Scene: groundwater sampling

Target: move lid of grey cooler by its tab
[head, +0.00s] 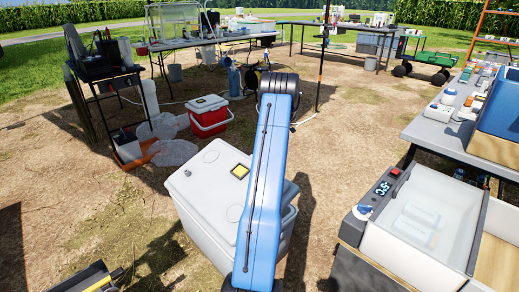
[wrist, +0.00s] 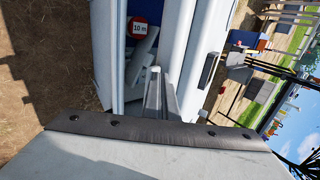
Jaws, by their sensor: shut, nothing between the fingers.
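The grey cooler (head: 195,216) stands on the dirt at the centre of the head view. Its pale lid (head: 212,176) has a yellow and black label on top. My blue arm covers its right part, and my gripper is hidden there. In the wrist view, my gripper (wrist: 158,84) is shut and empty, among pale walls that appear to be the cooler's. I cannot tell whether it touches them. A pale panel with a dark riveted strip fills the foreground; I cannot tell whether it is the lid. The tab cannot be made out.
A red cooler (head: 209,116) with a white lid stands behind. A black stand (head: 105,85) is at the left. Bare dirt lies left of the grey cooler.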

